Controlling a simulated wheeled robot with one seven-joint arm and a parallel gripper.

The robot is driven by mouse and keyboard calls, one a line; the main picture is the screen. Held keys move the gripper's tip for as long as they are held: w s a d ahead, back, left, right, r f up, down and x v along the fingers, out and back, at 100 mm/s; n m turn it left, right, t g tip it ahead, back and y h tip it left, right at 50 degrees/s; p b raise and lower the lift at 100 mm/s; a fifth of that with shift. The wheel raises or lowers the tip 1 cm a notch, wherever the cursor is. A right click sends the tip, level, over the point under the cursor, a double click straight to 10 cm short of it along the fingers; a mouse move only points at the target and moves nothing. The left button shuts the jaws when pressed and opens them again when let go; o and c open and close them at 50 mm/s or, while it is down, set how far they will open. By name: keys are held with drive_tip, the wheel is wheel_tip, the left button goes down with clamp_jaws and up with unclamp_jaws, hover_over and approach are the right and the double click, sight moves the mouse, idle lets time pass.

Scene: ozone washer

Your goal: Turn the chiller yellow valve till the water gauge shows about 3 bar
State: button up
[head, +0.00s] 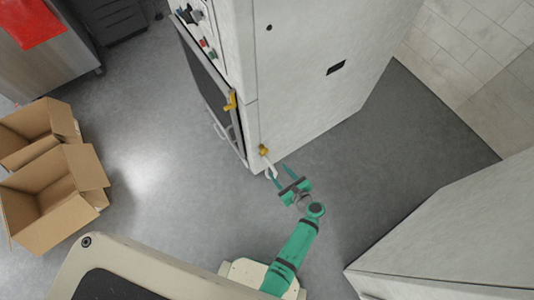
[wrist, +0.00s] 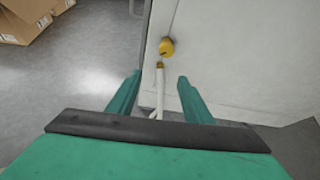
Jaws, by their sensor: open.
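A yellow valve (head: 263,149) sits low on the side of the tall light-grey cabinet (head: 310,75), near its front corner. It also shows in the wrist view (wrist: 167,47), just beyond my fingertips. A white hose (wrist: 159,90) with a brass end hangs below it, between my fingers in the picture. My gripper (head: 279,172) is open, just short of the valve and apart from it. In the wrist view my gripper (wrist: 159,77) has its two green fingers spread. A second yellow part (head: 230,101) is on the cabinet's front edge. I cannot make out a water gauge or its reading.
The cabinet's front has a dark door and several small knobs (head: 205,42). Open cardboard boxes (head: 50,185) stand on the floor at left. A pale cabinet (head: 450,240) stands at lower right. Grey floor (head: 400,150) is free between the two cabinets.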

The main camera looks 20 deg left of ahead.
sight(266, 152)
drive_tip(key=shift+m+y, duration=0.5)
drive_tip(key=shift+y, duration=0.1)
drive_tip(key=x, duration=0.4)
drive_tip(key=w+r+x, duration=0.1)
drive_tip(key=x, duration=0.3)
drive_tip(key=r+x, duration=0.1)
drive_tip(key=x, duration=0.3)
drive_tip(key=shift+w+d+r, duration=0.1)
drive_tip(key=shift+w+d, duration=0.05)
drive_tip(key=shift+w, duration=0.2)
drive_tip(key=c, duration=1.1)
drive_tip(key=shift+o, duration=0.2)
drive_tip(key=shift+s, duration=0.1)
